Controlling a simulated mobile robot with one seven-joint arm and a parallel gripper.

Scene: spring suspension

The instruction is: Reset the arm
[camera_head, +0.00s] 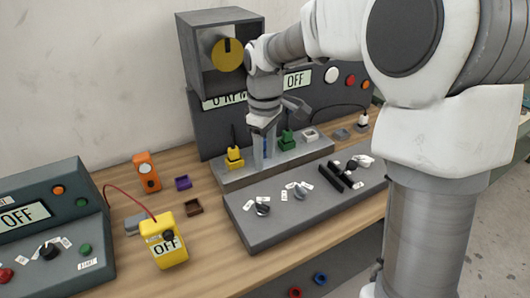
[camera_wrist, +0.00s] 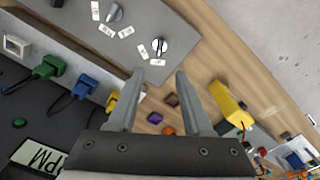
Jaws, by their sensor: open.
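My gripper (camera_head: 264,160) points down in front of the plug row on the grey console, its two fingers apart. In the wrist view the fingers of my gripper (camera_wrist: 160,74) are spread with nothing between their tips. A blue plug (camera_wrist: 98,83) sits in the row, left of the fingers in the wrist view. In the head view it is mostly hidden behind the fingers. A green plug (camera_head: 287,138) and a yellow plug (camera_head: 234,157) stand to either side in the head view. My arm reaches in from the upper right.
The sloped control panel (camera_head: 280,222) with knobs lies in front of the plugs. A grey box with a yellow dial (camera_head: 228,54) stands behind.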

